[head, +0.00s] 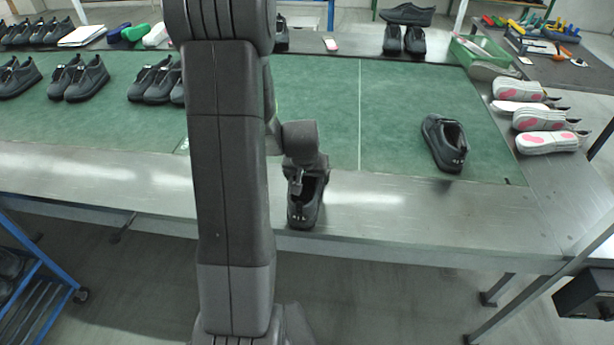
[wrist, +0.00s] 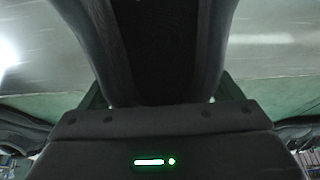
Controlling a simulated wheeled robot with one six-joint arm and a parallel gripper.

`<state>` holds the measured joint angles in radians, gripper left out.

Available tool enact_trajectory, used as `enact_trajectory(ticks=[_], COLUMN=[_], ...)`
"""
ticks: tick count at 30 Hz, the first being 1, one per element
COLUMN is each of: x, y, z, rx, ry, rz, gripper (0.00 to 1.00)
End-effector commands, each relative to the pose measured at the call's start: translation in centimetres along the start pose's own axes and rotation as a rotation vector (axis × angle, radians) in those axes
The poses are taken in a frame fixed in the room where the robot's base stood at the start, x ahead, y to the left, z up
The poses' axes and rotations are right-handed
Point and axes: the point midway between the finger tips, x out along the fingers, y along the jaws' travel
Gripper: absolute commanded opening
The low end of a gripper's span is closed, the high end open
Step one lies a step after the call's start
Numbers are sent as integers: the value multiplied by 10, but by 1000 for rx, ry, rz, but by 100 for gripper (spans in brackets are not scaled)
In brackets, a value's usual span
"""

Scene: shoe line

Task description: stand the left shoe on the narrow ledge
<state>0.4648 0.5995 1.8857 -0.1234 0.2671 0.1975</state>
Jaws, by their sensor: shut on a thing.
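A black shoe (head: 308,208) is in my gripper (head: 304,178), its opening facing up, over the bare metal strip along the table's front edge. That metal strip (head: 420,212) is the narrow ledge in front of the green mat. I cannot tell whether the sole touches the metal. In the wrist view the shoe (wrist: 208,70) fills the upper middle, with its dark opening between two side walls, and my gripper's fingers show partly at its sides. A second black shoe (head: 443,143) stands alone on the mat to the right.
The green mat (head: 400,95) is clear between the two single shoes. Several black shoes (head: 80,78) stand in pairs at the left of the mat. Pink-marked shoes (head: 547,141) lie on the right table. A green bin (head: 480,52) is at the back right.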

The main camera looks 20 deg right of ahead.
Motion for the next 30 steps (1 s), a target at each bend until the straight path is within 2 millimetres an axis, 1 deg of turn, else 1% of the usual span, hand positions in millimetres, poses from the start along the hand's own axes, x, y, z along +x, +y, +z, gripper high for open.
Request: enact_trajectory(ticks=[7,8,9,10,17,21,23,26,30], x=[3,3,2,2,1,-5,-11,-26,-51], y=[0,0,0,0,0,0,0,0,0], z=[1,1,1,1,0,-1,-2,-2,-2], rx=[0,0,0,0,0,0,1,0,0], ry=[2,0,0,0,0,2,4,5,5], rz=[0,0,0,0,0,0,0,-1,0], gripper=[50,88,96,100,100,100,100,100,100])
